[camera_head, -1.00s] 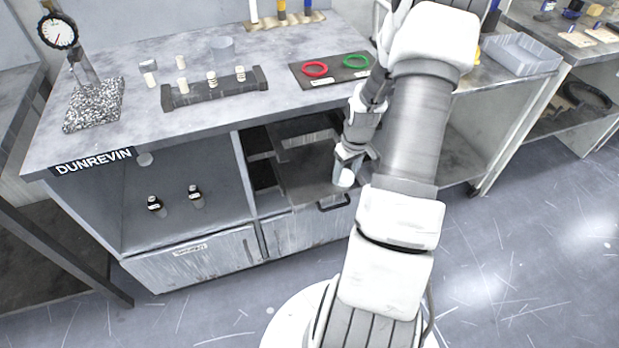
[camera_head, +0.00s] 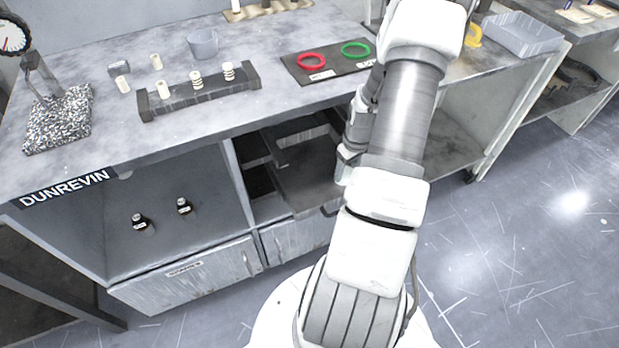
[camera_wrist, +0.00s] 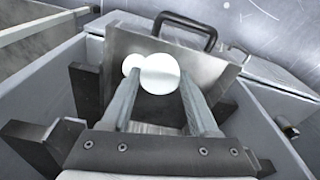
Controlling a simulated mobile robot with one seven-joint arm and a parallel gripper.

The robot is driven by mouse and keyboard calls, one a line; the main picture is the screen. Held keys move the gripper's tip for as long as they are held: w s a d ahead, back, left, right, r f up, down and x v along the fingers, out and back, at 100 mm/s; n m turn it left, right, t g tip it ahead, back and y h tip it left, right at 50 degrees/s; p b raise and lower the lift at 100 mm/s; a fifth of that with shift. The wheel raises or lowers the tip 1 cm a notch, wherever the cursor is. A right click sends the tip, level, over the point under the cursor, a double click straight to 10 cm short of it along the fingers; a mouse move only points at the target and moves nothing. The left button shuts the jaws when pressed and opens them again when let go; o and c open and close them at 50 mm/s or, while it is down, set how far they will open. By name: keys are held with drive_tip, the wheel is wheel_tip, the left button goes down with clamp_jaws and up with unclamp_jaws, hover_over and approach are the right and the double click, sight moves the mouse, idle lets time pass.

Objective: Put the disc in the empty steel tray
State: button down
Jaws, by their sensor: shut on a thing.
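A white disc (camera_wrist: 160,73) sits between the fingertips of my gripper (camera_wrist: 160,82) in the wrist view; the gripper is shut on it. A smaller white round shape (camera_wrist: 131,64) shows beside the disc; I cannot tell what it is. Behind and under the disc is a grey metal tray (camera_wrist: 120,45) with a black handle. In the head view a pulled-out steel tray (camera_head: 300,188) shows in the open bay under the bench, and my gripper (camera_head: 345,172) is at its right side. The disc is not clear there. I cannot tell whether the disc touches the tray.
Another tray (camera_head: 290,133) sits above the pulled-out one. The bench top (camera_head: 230,125) bears a dark peg rack (camera_head: 200,92), a beaker (camera_head: 202,43) and a dark mat (camera_head: 330,68) with red and green rings. Two small dark bottles (camera_head: 140,221) stand in the left bay.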

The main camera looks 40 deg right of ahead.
drive_tip(key=b, duration=0.3)
hover_over(307, 201)
drive_tip(key=f, duration=0.6)
drive_tip(key=shift+s+f, duration=0.2)
drive_tip(key=shift+f, duration=0.1)
drive_tip(key=shift+f+b, duration=0.35)
drive_tip(key=shift+f, duration=1.65)
drive_tip(key=shift+f, duration=0.1)
drive_tip(key=shift+f, duration=0.15)
drive_tip(key=shift+c, duration=0.7)
unclamp_jaws()
drive_tip(key=shift+r, duration=0.2)
wheel_tip(307, 201, up, 12)
drive_tip(key=s+p, duration=0.1)
drive_tip(key=p, duration=0.2)
drive_tip(key=shift+s, duration=0.25)
